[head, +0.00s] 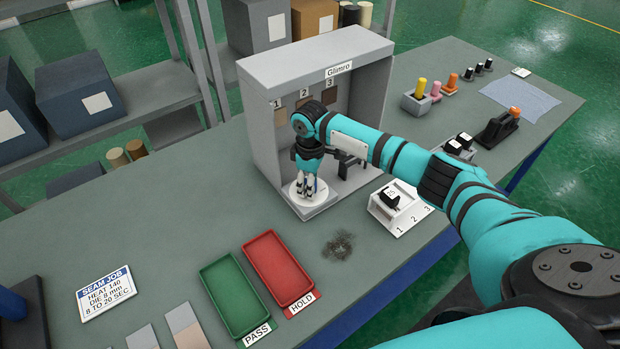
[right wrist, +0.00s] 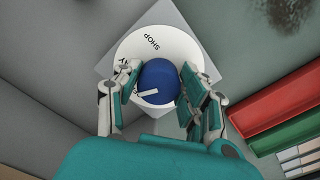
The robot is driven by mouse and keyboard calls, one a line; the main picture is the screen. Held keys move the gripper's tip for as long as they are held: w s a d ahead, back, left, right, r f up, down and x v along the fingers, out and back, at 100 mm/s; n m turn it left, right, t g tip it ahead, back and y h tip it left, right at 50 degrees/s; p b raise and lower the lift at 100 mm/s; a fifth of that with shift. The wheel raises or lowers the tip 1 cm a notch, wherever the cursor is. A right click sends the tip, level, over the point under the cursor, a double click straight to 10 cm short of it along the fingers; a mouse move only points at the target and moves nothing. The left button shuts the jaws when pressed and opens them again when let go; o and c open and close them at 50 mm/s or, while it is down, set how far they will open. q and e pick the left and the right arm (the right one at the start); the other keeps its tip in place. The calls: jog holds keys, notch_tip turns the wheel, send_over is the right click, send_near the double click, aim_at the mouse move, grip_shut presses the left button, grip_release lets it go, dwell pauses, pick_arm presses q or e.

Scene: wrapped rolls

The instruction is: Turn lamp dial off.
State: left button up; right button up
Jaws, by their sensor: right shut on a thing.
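The lamp dial is a blue knob (right wrist: 158,80) on a round white plate (right wrist: 185,48) with black lettering. "SHOP" is readable; another word is partly covered. A white pointer mark lies on the lower part of the knob. In the head view the white plate (head: 294,197) sits on a grey base at the front of the light booth (head: 256,115) marked "Glimro". My right gripper (head: 309,190) points straight down over it. In the right wrist view my right gripper (right wrist: 157,78) is shut on the knob, one finger each side. My left gripper is not in view.
Right of the dial stands a white holder (head: 398,212) numbered 1 to 3. In front lie a green PASS tray (head: 235,295) and a red HOLD tray (head: 277,270). A dark smudge (head: 339,246) marks the bench. Coloured bottles (head: 436,91) stand at the back right.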

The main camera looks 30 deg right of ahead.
jog(key=shift+w+r+n+p, duration=0.1)
jog(key=shift+n+p, duration=0.55)
jog(key=shift+n, duration=1.65)
jog(key=o, duration=1.2)
jog(key=shift+r, duration=0.25)
notch_tip(320, 180, up, 12)
jog(key=shift+f, duration=0.25)
